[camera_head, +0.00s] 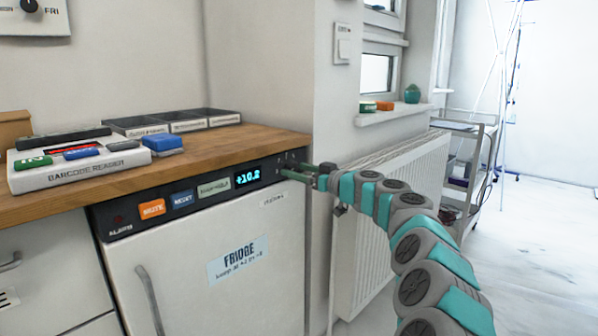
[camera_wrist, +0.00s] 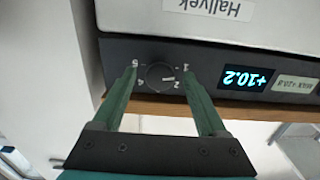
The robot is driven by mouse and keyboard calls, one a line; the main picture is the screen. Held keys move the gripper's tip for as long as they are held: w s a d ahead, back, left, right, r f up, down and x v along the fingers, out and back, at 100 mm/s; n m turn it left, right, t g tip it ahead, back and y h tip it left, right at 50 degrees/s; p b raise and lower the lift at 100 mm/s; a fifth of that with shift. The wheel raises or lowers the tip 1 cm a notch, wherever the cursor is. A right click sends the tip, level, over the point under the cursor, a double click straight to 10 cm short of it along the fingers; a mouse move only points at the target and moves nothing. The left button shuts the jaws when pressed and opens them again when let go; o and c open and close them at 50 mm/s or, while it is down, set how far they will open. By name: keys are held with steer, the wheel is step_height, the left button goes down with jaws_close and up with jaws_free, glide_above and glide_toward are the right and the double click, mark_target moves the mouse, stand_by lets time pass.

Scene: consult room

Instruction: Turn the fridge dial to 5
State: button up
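The fridge (camera_head: 200,275) has a dark control panel with a lit display (camera_head: 248,174) reading +10.2. In the wrist view, which shows the panel upside down, the round dark dial (camera_wrist: 160,77) has numbers around it. I make out 5 at the left, 1 at the right and 2 below right. Its pale mark points right and slightly down, near the 2. My gripper (camera_wrist: 160,79) is open, with one green finger on each side of the dial; I cannot tell whether they touch it. In the head view my gripper (camera_head: 308,172) is at the panel's right end.
The panel also has orange, blue and green labels and an alarm light (camera_head: 117,220). A wooden worktop (camera_head: 250,140) overhangs the fridge, carrying a barcode reader and trays. A radiator (camera_head: 400,175) and a metal cart (camera_head: 470,165) stand to the right.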

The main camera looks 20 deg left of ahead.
jaws_close()
stand_by(0.4)
steer(key=shift+f+b, duration=0.25)
steer(key=shift+b, duration=0.8)
